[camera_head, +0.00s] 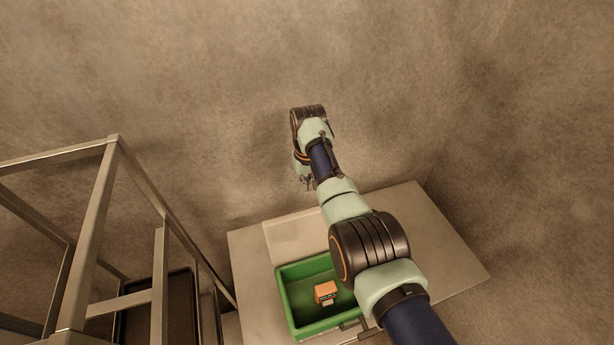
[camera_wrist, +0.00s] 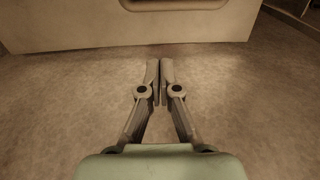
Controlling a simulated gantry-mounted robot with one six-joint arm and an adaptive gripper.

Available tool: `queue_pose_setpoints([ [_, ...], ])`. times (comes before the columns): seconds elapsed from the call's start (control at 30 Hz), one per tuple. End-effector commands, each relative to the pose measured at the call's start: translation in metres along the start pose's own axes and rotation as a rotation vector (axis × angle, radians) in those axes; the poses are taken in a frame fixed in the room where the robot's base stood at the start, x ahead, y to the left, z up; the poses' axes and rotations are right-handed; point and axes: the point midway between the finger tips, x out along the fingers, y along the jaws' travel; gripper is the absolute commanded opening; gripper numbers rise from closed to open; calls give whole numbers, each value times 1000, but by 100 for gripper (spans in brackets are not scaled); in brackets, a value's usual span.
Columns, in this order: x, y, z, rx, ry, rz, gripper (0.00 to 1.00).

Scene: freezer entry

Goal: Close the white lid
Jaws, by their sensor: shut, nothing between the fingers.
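The white lid (camera_head: 296,233) stands open at the back edge of the green box (camera_head: 288,312); my arm covers its right part. Inside the box lies a small orange item (camera_head: 326,291) with a white part. My gripper (camera_head: 307,184) is beyond the lid, on the wall side, apart from it as far as I can see. In the wrist view my gripper (camera_wrist: 160,67) has its fingertips together with nothing between them. A pale panel (camera_wrist: 130,32) crosses the top of that view; I cannot tell whether it is the lid or the table's side.
The box stands on a pale table (camera_head: 448,235), with bare top to its right. A metal rack (camera_head: 112,200) stands at the left, with a dark tray (camera_head: 172,305) low inside it. Rough brown walls (camera_head: 200,60) surround the place.

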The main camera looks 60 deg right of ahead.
Motion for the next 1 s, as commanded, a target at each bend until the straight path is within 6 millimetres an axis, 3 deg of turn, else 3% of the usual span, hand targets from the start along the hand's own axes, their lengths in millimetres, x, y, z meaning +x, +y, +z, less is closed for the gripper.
queue_pose_setpoints([
  [0.23, 46, 0, 1, 0, -1, 0, 0],
  [0.3, 37, 0, 3, 0, 2, 0, 0],
  [0.7, 28, 0, 33, -1, 2, 0, 0],
  [1.0, 28, 0, 38, -1, 2, 0, 0],
])
